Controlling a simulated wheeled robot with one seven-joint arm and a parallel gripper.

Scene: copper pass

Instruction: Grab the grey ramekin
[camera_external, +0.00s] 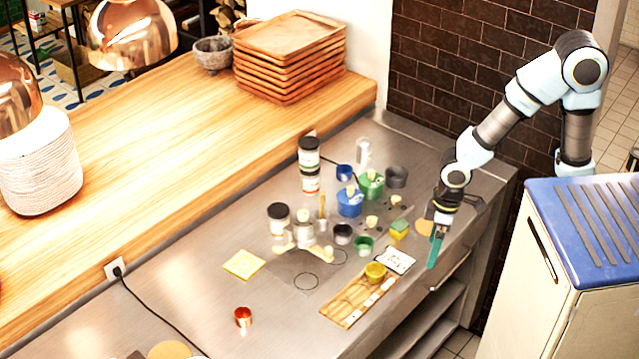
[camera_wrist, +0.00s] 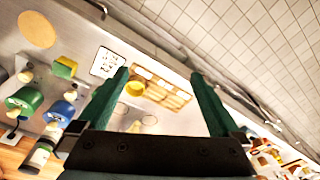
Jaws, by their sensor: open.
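A dark grey ramekin (camera_external: 396,177) stands on the steel counter at the back right of the small containers, beside a green pot (camera_external: 371,186). A darker, near-black small cup (camera_external: 343,233) stands further forward, left of a green cup (camera_external: 364,245). I cannot clearly pick out the grey ramekin in the wrist view. My gripper (camera_external: 434,250) has teal fingers pointing down near the counter's front right edge, in front and to the right of the grey ramekin. In the wrist view my gripper (camera_wrist: 160,78) is open, with nothing between its fingers.
A yellow cup (camera_external: 375,272) sits on a wooden board (camera_external: 345,303) by the front edge. A blue pot (camera_external: 350,202), a yellow-green block (camera_external: 399,229) and tall jars (camera_external: 309,160) crowd the counter. A brick wall (camera_external: 470,70) stands behind. The counter's front left is mostly clear.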

